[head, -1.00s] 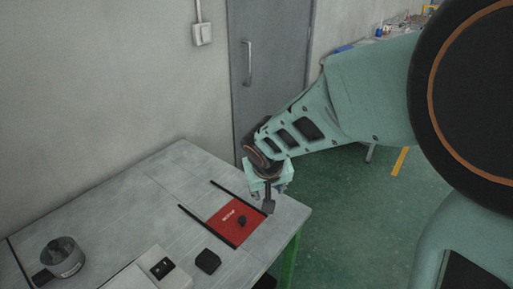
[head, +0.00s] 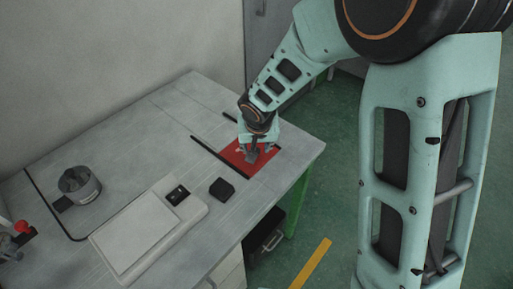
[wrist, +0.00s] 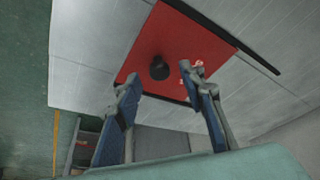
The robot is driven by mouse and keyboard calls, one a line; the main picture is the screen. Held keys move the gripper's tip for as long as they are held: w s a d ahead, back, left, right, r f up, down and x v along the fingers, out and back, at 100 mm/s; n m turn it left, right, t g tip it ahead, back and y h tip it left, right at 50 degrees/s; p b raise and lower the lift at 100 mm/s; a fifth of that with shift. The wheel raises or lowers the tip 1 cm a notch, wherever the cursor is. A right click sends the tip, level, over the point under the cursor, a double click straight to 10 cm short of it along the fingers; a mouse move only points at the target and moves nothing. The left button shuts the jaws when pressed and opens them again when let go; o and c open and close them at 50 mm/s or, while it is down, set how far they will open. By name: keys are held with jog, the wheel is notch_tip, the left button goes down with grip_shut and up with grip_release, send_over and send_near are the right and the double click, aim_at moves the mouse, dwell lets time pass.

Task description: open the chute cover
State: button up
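The chute cover is a red plate (head: 233,157) with white lettering, lying in the grey table top between two black rails. In the wrist view the red cover (wrist: 192,42) shows a round black knob (wrist: 159,69) standing on it. My gripper (head: 257,155) hangs over the cover in the head view and hides the knob there. In the wrist view my gripper (wrist: 160,80) is open, its two fingers apart with the knob showing between and just beyond the tips. I cannot tell how high the tips are above the cover.
A black square block (head: 222,189) lies on the table near the cover. A flat white scale (head: 140,236) and a round grey metal pot (head: 79,186) stand further left. A red-knobbed device (head: 21,228) is at the left edge. The table's right edge is close to the cover.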

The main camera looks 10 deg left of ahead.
jog(key=shift+x, duration=0.9)
jog(key=shift+r, duration=0.1)
grip_shut()
